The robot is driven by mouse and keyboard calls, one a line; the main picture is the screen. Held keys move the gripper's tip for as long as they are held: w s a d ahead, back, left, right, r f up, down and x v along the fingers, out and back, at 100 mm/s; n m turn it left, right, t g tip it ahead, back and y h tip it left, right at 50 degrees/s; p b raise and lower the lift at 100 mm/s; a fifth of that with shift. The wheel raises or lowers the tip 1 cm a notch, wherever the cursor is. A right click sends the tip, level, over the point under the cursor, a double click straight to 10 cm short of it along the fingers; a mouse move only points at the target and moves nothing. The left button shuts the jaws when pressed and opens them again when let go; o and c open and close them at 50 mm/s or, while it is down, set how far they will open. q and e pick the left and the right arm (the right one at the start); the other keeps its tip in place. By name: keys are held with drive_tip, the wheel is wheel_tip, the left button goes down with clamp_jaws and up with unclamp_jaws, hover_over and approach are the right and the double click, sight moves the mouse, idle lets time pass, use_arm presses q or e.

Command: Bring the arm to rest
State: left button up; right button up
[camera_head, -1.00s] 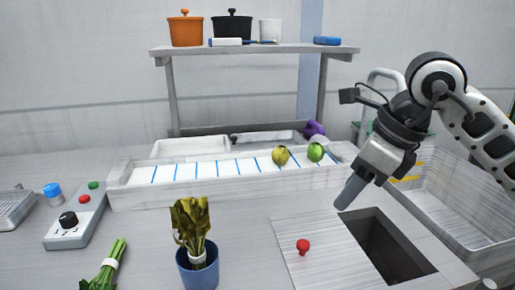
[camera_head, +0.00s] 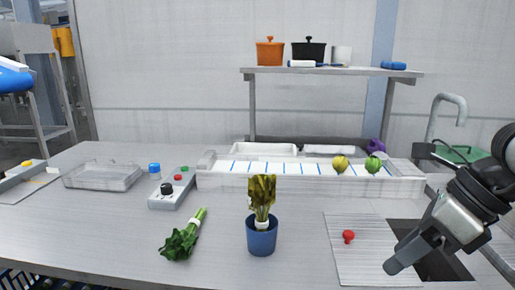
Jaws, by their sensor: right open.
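My right gripper (camera_head: 397,262) is at the lower right, in front of the dark square opening (camera_head: 445,266) in the counter. I see it from the side, its fingertips pointing down and left. It is open and nothing shows in it. A flat ribbed board (camera_head: 362,265) with a red knob (camera_head: 348,236) lies just left of the opening, close to the gripper. My left gripper does not show.
A blue pot (camera_head: 261,238) with leafy greens (camera_head: 262,194) stands mid-counter. A tied green bunch (camera_head: 184,238) lies left of it. Behind are a control box (camera_head: 171,197) and a divided white trough (camera_head: 310,184) holding two round vegetables (camera_head: 340,164). The left counter front is clear.

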drive_tip(key=s+a+r+m+g+y, duration=0.1)
drive_tip(key=s+a+m+y, duration=0.15)
drive_tip(key=a+y, duration=0.5)
drive_tip(key=s+a+r+m+y, duration=0.1)
drive_tip(key=a+m+y, duration=0.2)
drive_tip(key=a+y, duration=0.45)
drive_tip(key=w+d+f+m+t+h, duration=0.3)
drive_tip(key=f+m+t+h, duration=0.45)
drive_tip(key=m, duration=0.75)
drive_tip(key=w+d+f+m+t+h, duration=0.2)
drive_tip(key=d+f+m+t+h, duration=0.4)
drive_tip(key=m, duration=0.9)
drive_tip(key=s+a+f+m+g+h, duration=0.1)
drive_tip(key=s+f+m+g+h, duration=0.1)
drive_tip(key=s+f, duration=0.3)
drive_tip(key=s+a+f+m+g+h, duration=0.1)
drive_tip(key=s+f+m, duration=0.4)
drive_tip(key=f, duration=0.9)
drive_tip(key=shift+s+g+h, duration=0.35)
drive_tip(key=shift+g, duration=0.2)
